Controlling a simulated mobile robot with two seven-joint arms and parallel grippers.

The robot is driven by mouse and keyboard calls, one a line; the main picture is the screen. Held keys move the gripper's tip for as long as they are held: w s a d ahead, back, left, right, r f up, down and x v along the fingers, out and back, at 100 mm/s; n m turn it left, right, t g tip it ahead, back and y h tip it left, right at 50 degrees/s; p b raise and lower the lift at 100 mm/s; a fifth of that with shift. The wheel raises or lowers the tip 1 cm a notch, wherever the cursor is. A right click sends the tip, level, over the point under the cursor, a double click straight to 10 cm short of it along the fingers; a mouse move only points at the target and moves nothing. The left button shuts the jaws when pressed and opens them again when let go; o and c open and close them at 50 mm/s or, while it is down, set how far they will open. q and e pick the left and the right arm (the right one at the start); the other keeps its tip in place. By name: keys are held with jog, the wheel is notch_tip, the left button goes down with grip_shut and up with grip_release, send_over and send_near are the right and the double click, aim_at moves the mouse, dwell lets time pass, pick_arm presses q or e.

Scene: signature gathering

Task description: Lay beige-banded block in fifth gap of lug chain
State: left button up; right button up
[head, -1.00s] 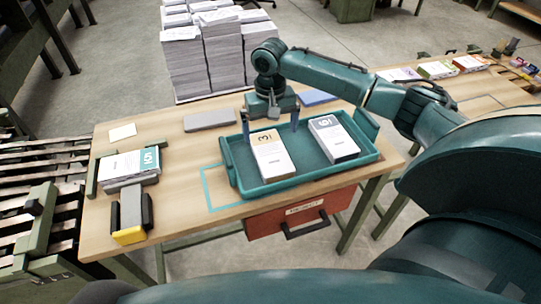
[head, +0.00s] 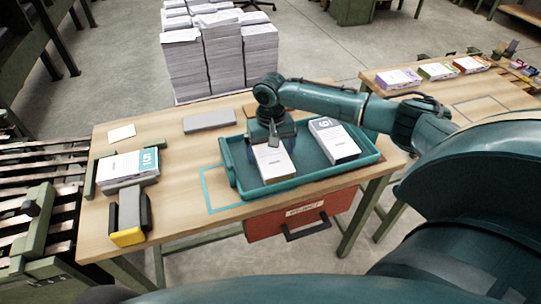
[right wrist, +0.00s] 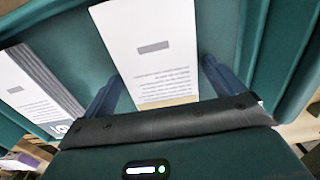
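The beige-banded block (head: 272,162) lies in the left part of the teal tray (head: 262,187). In the head view my right gripper (head: 271,146) is over its far end and hides the band. In the right wrist view the block (right wrist: 152,45) shows its white face, with a strip of beige band at the near end. The fingers of my right gripper (right wrist: 160,88) are apart, one on each side of the block, with small gaps visible. A slatted conveyor (head: 45,165), possibly the lug chain, runs at the left; its fifth gap cannot be told. My left gripper is out of view.
A grey-banded block (head: 335,141) lies to the right in the tray. A teal-banded stack (head: 128,168) and a black-and-yellow device (head: 130,215) stand at the table's left. A red reject bin (head: 300,213) hangs below the front edge. A grey slab (head: 209,120) lies behind.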

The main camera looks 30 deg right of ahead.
jog(key=c, duration=1.1)
